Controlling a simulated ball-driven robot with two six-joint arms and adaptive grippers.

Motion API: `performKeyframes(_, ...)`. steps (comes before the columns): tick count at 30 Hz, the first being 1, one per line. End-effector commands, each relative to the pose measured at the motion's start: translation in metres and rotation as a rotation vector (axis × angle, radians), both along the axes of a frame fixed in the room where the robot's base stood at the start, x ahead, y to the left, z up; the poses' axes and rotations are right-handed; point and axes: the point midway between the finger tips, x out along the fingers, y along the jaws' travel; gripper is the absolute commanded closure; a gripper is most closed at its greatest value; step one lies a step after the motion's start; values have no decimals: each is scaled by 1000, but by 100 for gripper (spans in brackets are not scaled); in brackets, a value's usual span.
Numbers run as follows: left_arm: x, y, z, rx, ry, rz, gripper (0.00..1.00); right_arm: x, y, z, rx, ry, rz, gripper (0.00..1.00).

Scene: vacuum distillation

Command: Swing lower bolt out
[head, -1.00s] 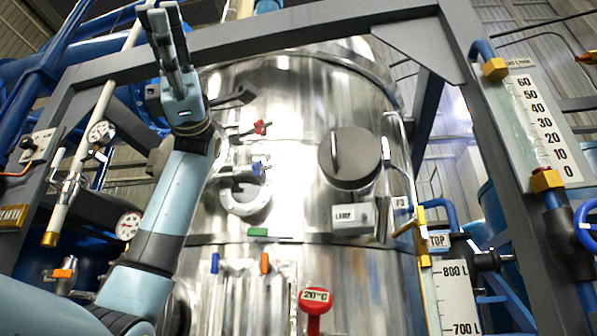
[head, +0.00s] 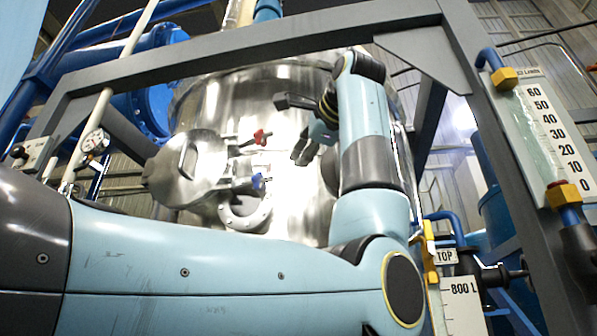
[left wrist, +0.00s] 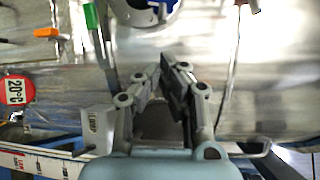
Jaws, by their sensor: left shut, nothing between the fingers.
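The lower bolt, with a blue knob (head: 258,182), sticks out to the right beside the round manway door (head: 185,168) on the steel vessel. The upper bolt, with a red knob (head: 262,137), sits above it. My left gripper (head: 302,156) is shut and empty, right of both knobs and apart from them, its fingers pointing down-left. In the left wrist view the fingertips (left wrist: 163,70) are close together with nothing between them. A red-tipped part (left wrist: 248,5) and a blue part by a pale ring (left wrist: 150,10) are cut off at the top edge. My right gripper is out of view.
A pale flange ring (head: 245,215) lies just below the blue knob. A grey frame (head: 250,45) spans overhead. My left arm hides the lower vessel.

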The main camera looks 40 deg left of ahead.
Motion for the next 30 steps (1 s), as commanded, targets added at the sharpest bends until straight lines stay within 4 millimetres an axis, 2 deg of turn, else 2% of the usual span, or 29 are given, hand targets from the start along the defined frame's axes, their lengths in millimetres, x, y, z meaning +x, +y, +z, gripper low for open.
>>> performKeyframes(9, 23, 53, -4, 2, 6, 7, 100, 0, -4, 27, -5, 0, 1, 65)
performKeyframes(15, 33, 76, -9, 2, 4, 6, 100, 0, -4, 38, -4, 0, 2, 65)
performKeyframes(30, 35, 84, -12, 1, 2, 3, 100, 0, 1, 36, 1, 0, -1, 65)
